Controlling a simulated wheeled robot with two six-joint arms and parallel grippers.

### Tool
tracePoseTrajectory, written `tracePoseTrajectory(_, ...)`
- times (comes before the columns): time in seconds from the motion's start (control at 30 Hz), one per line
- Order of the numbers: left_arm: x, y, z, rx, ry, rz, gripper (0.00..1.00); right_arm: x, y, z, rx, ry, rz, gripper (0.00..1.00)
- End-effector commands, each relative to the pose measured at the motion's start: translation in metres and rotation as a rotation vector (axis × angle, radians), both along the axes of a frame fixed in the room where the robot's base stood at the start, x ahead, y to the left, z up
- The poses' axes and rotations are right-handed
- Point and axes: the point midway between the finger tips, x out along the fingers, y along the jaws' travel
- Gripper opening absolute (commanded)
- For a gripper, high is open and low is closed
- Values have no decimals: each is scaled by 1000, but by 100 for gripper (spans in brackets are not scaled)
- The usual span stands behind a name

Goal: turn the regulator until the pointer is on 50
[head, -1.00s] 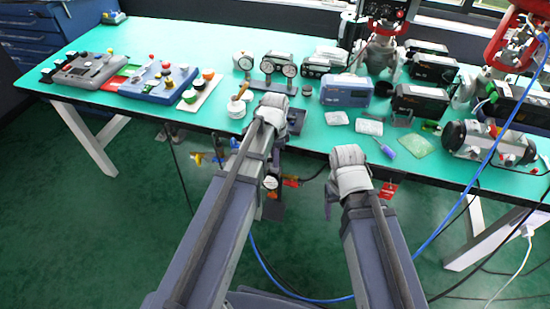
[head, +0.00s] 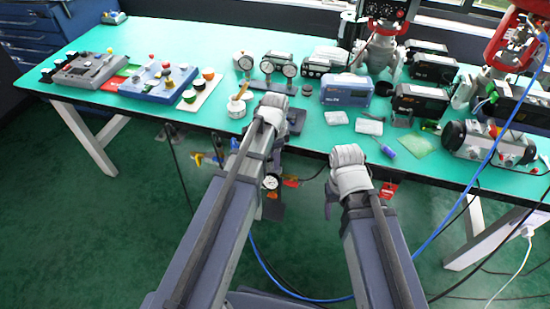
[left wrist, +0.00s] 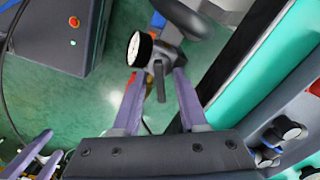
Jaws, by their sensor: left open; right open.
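The regulator's round white gauge (head: 270,182) shows below the table's front edge in the head view, beside my left arm. In the left wrist view the gauge dial (left wrist: 140,48) is seen at a slant, on a dark grey regulator body (left wrist: 165,54) with a stem hanging down. Its pointer is too small to read. My left gripper (left wrist: 160,78) is open; its two purple fingers stand either side of the stem, apart from each other. I cannot tell whether they touch it. My right gripper (head: 330,202) is mostly hidden by its own wrist in the head view.
The green table (head: 225,45) holds a grey control box (head: 85,70), a blue control box (head: 158,82), a blue meter (head: 347,90) and several gauges. A red tag (head: 388,190) hangs at its front edge. A blue hose (head: 455,200) crosses the right side.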

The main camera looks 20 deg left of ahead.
Motion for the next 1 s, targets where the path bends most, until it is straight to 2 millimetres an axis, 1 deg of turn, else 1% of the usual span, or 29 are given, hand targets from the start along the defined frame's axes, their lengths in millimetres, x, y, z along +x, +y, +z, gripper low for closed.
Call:
tracePoseTrajectory(0.17,0,0,1,0,0,0,42,0,0,1,0,0,0,62)
tracePoseTrajectory(0.37,0,0,13,0,0,0,42,0,0,13,0,0,0,62)
tracePoseTrajectory(0.47,0,0,23,0,0,0,42,0,0,23,0,0,0,62)
tracePoseTrajectory(0.8,0,0,69,0,0,0,42,0,0,69,0,0,-1,62)
tracePoseTrajectory(0.9,0,0,77,0,0,0,42,0,0,77,0,0,-1,62)
tracePoseTrajectory(1.0,0,0,79,0,0,0,42,0,0,79,0,0,-1,62)
